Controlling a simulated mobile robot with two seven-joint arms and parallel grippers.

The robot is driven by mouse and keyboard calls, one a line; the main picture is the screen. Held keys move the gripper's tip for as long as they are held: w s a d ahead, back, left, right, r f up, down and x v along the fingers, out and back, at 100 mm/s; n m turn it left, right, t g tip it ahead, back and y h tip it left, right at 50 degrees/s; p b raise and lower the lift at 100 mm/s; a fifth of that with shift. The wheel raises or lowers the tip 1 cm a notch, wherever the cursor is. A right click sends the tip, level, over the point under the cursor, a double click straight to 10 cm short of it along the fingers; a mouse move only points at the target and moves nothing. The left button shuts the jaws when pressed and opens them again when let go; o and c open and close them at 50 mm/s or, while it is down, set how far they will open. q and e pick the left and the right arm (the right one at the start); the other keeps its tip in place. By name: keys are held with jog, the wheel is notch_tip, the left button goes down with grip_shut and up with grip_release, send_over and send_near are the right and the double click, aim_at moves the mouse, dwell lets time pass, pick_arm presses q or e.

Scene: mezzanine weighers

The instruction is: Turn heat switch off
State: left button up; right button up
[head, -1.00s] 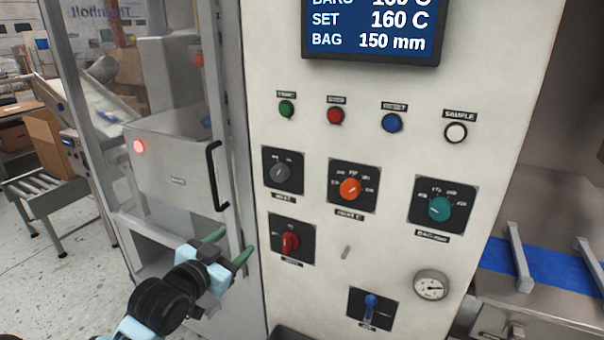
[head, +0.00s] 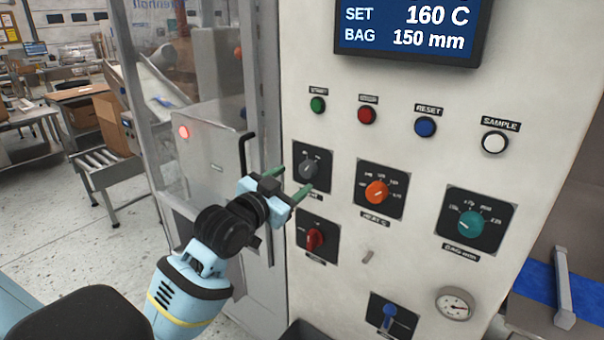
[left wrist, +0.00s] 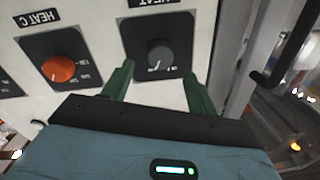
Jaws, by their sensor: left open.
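The heat switch is a grey rotary knob (head: 309,168) on a black plate in the white panel, above a red knob. In the left wrist view the knob (left wrist: 160,55) appears upside down by its HEAT label, with a pale pointer mark toward the picture's bottom. Which printed position it marks is too small to tell. My left gripper (head: 289,183) is open, its green fingers pointing at the panel just in front of the knob. In the left wrist view the fingertips lie either side of the knob's lower part, apart from it. My right gripper is out of view.
An orange HEAT C dial (head: 376,192) is right of the switch, and a red knob (head: 316,240) is below it. A black door handle (head: 246,155) stands close on the left. Coloured push buttons, a teal dial (head: 471,223) and a blue lever (head: 389,317) share the panel.

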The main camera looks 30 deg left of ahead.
aim_at(305, 171)
pick_arm(q)
jog(key=shift+w+d, duration=0.1)
jog(key=shift+w, duration=2.35)
jog(key=c, duration=1)
